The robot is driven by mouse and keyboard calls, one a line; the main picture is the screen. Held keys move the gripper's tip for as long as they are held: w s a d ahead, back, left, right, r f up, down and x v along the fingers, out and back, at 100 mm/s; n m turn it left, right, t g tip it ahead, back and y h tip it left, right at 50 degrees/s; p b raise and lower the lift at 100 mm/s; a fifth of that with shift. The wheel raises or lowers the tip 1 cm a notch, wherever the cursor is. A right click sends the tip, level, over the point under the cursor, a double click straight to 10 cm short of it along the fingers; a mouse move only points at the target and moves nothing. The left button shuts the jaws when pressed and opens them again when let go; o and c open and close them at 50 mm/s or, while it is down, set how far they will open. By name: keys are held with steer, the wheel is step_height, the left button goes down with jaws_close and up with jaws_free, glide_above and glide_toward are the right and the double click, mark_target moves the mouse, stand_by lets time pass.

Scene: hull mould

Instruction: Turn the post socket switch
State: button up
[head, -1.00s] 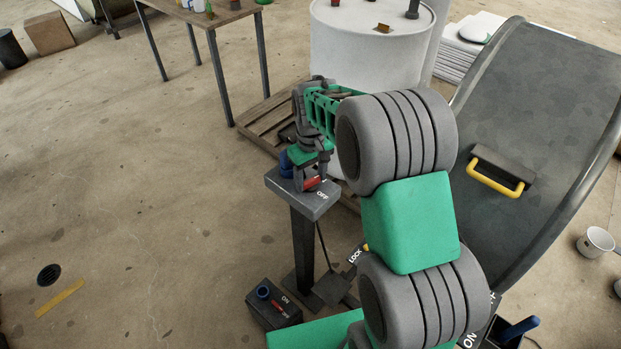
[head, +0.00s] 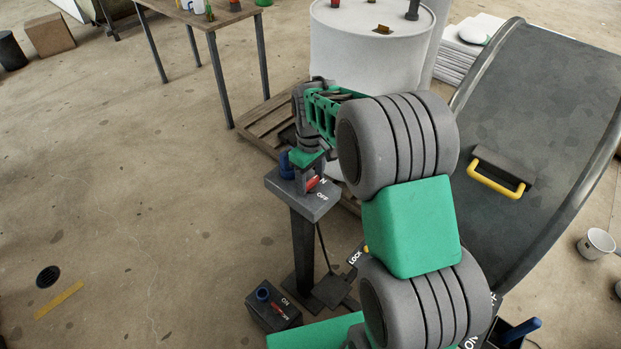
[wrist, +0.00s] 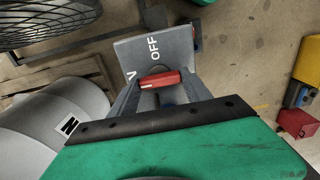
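The post socket (head: 285,188) is a grey box on a dark post, in the middle of the head view. Its red switch (head: 312,184) lies beside the white ON and OFF letters; OFF is clear, and only the N of ON shows. In the wrist view the red switch (wrist: 160,79) lies crosswise, its white-marked end towards the N. My gripper (wrist: 162,88) is over the box, its two grey fingers apart on either side of the switch. I cannot tell whether they touch it. In the head view my gripper (head: 311,176) partly hides the box top.
A blue socket part (head: 287,165) stands on the box's left. A floor box (head: 272,306) with another red switch is below. A white drum (head: 365,50) on a pallet (head: 262,120) is behind, and the dark curved mould (head: 540,120) is right.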

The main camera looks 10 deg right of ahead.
mark_target(311, 181)
steer(key=o, duration=0.5)
steer(key=shift+c, duration=0.2)
step_height(311, 181, up, 8)
steer(key=shift+f+b, duration=0.1)
steer(key=shift+b, duration=0.4)
